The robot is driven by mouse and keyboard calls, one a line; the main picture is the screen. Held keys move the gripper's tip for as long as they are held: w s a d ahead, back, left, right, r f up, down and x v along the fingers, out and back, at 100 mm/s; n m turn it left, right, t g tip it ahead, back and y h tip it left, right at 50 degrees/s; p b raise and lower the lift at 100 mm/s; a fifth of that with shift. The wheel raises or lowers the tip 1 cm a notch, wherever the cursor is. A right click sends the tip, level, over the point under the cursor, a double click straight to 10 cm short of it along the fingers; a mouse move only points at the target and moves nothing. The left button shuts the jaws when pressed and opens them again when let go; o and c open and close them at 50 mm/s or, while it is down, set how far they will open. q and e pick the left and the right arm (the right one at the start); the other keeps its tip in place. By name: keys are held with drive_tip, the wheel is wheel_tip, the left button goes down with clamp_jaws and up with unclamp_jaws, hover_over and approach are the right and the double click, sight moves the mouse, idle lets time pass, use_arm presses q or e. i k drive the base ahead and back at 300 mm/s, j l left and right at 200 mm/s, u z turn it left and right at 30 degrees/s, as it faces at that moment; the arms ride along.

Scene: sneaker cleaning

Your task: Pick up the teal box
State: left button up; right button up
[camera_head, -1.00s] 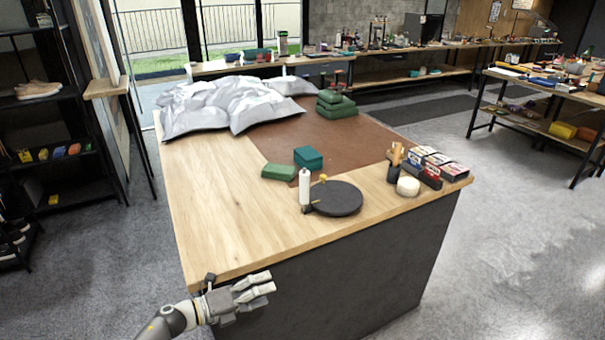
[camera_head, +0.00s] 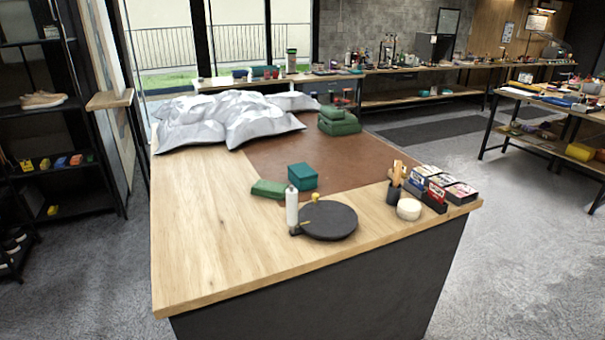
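The teal box (camera_head: 303,177) sits on the work table, at the near left edge of the brown mat (camera_head: 355,165). A flat green block (camera_head: 268,189) lies just left of it. A white bottle (camera_head: 292,208) and a round black disc (camera_head: 329,221) stand in front of the box, nearer to me. Neither of my grippers shows in the head view.
The table's bare wood (camera_head: 205,235) is clear at the left and front. Crumpled silvery bags (camera_head: 225,120) and stacked green blocks (camera_head: 338,121) lie behind. A brush cup (camera_head: 396,190), a white round jar (camera_head: 409,209) and small boxes (camera_head: 441,187) stand at right.

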sight(302, 176)
drive_tip(key=i+l+u, duration=0.1)
drive_tip(key=l, duration=0.25)
drive_tip(key=i+l+u, duration=0.1)
drive_tip(key=l, duration=0.3)
drive_tip(key=i+l+u, duration=0.1)
drive_tip(key=i+l, duration=0.15)
drive_tip(key=i+l+u, duration=0.1)
drive_tip(key=l, duration=0.4)
drive_tip(key=i+l+u, duration=0.1)
drive_tip(key=l, duration=0.3)
drive_tip(key=i+l, duration=0.15)
drive_tip(key=l, duration=0.25)
drive_tip(key=u, duration=0.05)
